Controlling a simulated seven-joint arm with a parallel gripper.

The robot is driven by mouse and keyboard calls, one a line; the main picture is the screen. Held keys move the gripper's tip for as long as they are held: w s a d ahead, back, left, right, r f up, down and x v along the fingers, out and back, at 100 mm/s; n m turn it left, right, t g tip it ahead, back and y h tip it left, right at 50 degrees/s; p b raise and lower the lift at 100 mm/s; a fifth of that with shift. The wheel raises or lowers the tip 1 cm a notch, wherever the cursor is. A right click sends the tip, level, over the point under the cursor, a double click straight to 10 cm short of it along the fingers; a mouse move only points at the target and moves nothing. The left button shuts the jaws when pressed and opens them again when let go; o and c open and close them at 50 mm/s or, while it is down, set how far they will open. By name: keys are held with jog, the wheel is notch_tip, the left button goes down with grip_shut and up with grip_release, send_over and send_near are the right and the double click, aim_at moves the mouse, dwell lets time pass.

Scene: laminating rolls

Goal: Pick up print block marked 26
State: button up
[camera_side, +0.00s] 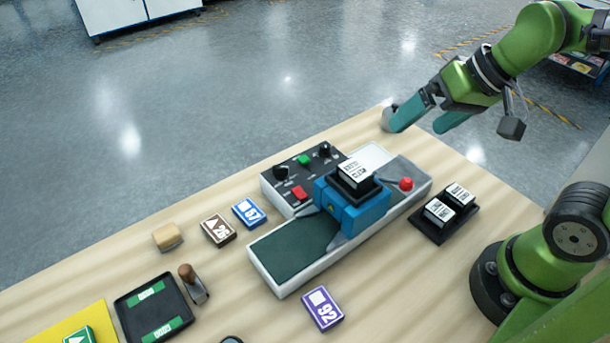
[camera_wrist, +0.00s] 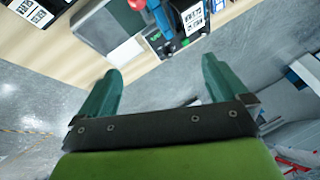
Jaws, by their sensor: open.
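The brown print block marked 26 (camera_side: 218,230) lies flat on the wooden table, left of the laminating machine, in the side view. A blue block that seems to read 57 or 67 (camera_side: 249,212) lies just right of it, with a small gap. A purple block marked 92 (camera_side: 322,309) lies in front of the machine. My gripper (camera_side: 422,122) is open and empty, raised near the table's far right edge, well away from the brown block. In the wrist view its two teal fingers (camera_wrist: 159,82) stand apart with nothing between them. The brown block is not seen there.
The laminating machine (camera_side: 292,244) with its blue press (camera_side: 352,212) stands mid-table. A black tray with white-labelled blocks (camera_side: 431,229) is to its right. A tan block (camera_side: 167,237), wooden-handled stamp (camera_side: 189,277), black-framed tray (camera_side: 125,312) and green block (camera_side: 78,337) are at left.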

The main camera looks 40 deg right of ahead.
jog(key=w+a+f+m+g, duration=0.1)
jog(key=w+a+g, duration=0.2)
jog(key=w+a, duration=0.4)
jog(key=m+g+y, duration=0.2)
jog(key=m+g, duration=0.1)
jog(key=m, duration=0.9)
send_over(218, 227)
jog(key=d, duration=0.7)
notch_tip(218, 227, down, 6)
jog(key=x, duration=1.6)
jog(key=shift+w+a+f, duration=0.15)
jog(key=shift+w+f, duration=0.05)
jog(key=shift+f, duration=0.1)
jog(key=shift+c, duration=0.3)
jog(key=c, duration=1)
jog(key=shift+r, duration=0.1)
jog(key=shift+c, duration=0.2)
